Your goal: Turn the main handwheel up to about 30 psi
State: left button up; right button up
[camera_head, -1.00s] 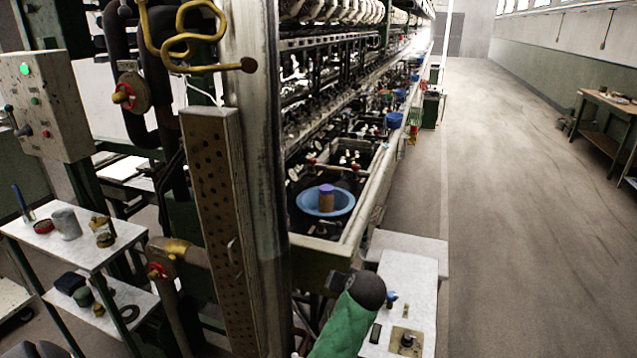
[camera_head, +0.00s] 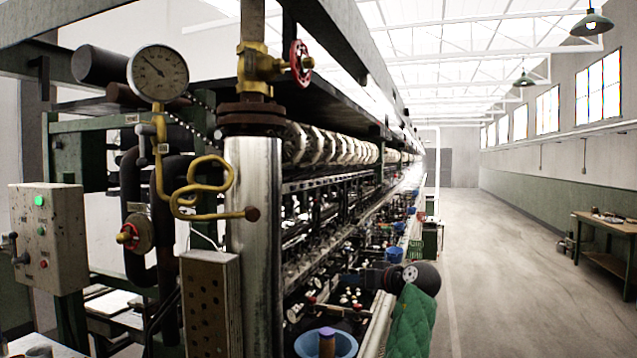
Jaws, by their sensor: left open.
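The main handwheel looks to be the small red wheel (camera_head: 301,63) on a brass valve (camera_head: 257,68) atop the thick steel pipe. A round white pressure gauge (camera_head: 158,73) stands left of it on a bent yellow pipe (camera_head: 200,190). Its needle points up and left; the numbers are too small to read. My right gripper is not visible.
Another red handwheel (camera_head: 126,235) sits on dark pipes at the left, beside a control box (camera_head: 48,238) with a green light. A perforated post (camera_head: 210,300) and blue basin (camera_head: 326,343) stand in front. The aisle (camera_head: 490,270) at right is clear.

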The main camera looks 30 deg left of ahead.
pick_arm(q)
notch_tip(320, 180, up, 12)
jog(key=n+g+y, duration=0.1)
jog(key=n+g, duration=0.1)
jog(key=n+g+y, duration=0.2)
jog(key=n+g, duration=0.3)
jog(key=n, duration=0.2)
send_near(314, 62)
jog(key=w+a+f, duration=0.3)
jog(key=w+f, duration=0.3)
jog(key=f, duration=0.5)
jog(key=s+r+n+g, duration=0.25)
jog(key=s+r, duration=0.35)
jog(key=r, duration=0.5)
jog(key=shift+t, duration=0.55)
jog(key=p+x, duration=0.3)
jog(key=x, duration=0.2)
jog(key=shift+f, duration=0.1)
jog(key=shift+a+f, duration=0.1)
jog(key=shift+a, duration=0.4)
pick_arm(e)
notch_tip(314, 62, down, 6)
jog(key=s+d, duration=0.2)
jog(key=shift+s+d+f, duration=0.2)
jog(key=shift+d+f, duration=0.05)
pick_arm(q)
jog(key=shift+c, duration=0.4)
jog(key=c, duration=0.9)
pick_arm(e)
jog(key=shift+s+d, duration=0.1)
